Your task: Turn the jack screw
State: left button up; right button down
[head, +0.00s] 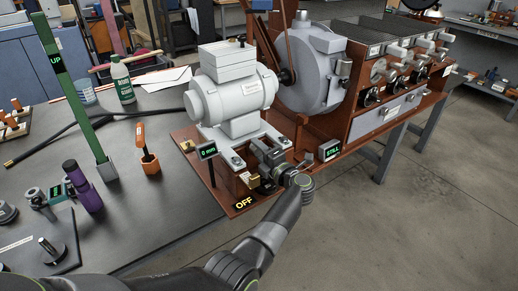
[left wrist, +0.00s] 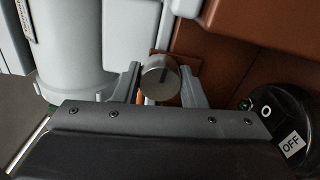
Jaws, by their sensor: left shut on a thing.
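The jack screw (left wrist: 160,76) shows in the left wrist view as a round grey knob with a line across its face, at the base of the motor. My left gripper (left wrist: 160,84) is shut on it, one finger on each side. In the head view my left gripper (head: 262,153) is at the front of the grey motor (head: 232,90) and hides the screw. A small display reading 0 mm (head: 208,150) stands just left of it. My right gripper is not in view.
A black switch marked OFF (left wrist: 285,115) sits close to the right of my left gripper in the left wrist view. A STILL display (head: 330,150) is on the roaster's brown base. The dark table (head: 150,215) at left holds a green post (head: 72,85), bottles and tools.

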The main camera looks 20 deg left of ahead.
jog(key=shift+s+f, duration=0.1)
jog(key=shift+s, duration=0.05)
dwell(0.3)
pick_arm(q)
jog(key=o, duration=1)
jog(key=shift+d, duration=0.1)
